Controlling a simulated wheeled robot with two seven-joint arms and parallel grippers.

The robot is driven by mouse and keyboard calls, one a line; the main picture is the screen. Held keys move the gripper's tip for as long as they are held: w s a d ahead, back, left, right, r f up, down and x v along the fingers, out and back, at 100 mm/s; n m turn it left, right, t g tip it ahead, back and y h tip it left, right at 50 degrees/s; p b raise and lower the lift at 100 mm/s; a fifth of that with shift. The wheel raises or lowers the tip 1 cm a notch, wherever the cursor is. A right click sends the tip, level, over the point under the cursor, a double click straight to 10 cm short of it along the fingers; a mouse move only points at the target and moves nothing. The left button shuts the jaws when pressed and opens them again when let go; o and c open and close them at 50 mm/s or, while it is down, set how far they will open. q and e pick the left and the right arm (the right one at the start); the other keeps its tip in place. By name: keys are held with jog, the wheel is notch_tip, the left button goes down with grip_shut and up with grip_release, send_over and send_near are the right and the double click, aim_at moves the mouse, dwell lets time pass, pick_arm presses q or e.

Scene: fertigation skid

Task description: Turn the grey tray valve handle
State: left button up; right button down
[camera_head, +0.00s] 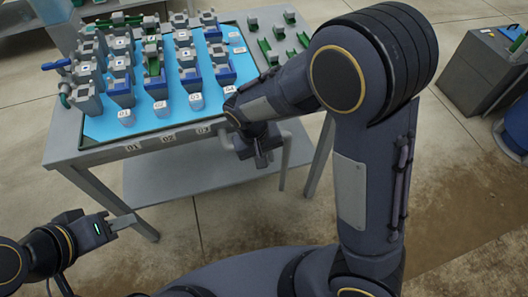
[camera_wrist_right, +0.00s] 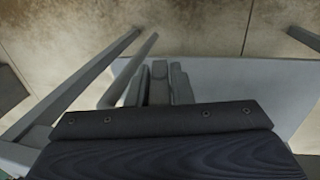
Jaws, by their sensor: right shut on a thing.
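The grey tray valve handle (camera_wrist_right: 159,72) shows in the right wrist view as a grey bar between the two fingers of my right gripper. My right gripper (camera_head: 263,158) is shut on it, below the front edge of the bench near the label 03. In the head view the hand and forearm hide most of the handle and the valve body. A grey bent pipe (camera_head: 288,150) runs beside the hand, and it also shows in the right wrist view (camera_wrist_right: 130,72). My left gripper (camera_head: 127,221) is at the lower left, away from the bench; its opening is unclear.
The bench (camera_head: 100,155) carries a blue tray surface (camera_head: 100,128) with several grey, blue and green valve blocks. A lower shelf (camera_head: 190,178) lies under it. A grey cabinet (camera_head: 480,75) and a blue drum (camera_head: 515,125) stand at the right. Floor in front is clear.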

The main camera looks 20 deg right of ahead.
jog(key=shift+a+r+h+p, duration=0.15)
jog(key=shift+h+p, duration=0.4)
jog(key=shift+h, duration=0.35)
jog(key=shift+h+p, duration=0.3)
jog(key=shift+h, duration=0.7)
jog(key=h, duration=0.3)
jog(key=shift+f, duration=0.3)
jog(key=h+b, duration=0.1)
jog(key=h, duration=0.3)
jog(key=shift+f, duration=0.15)
jog(key=shift+t+h+b, duration=0.3)
jog(key=shift+h+b, duration=0.65)
jog(key=shift+h, duration=1.25)
jog(key=c, duration=1.4)
grip_release()
jog(key=shift+o, duration=0.2)
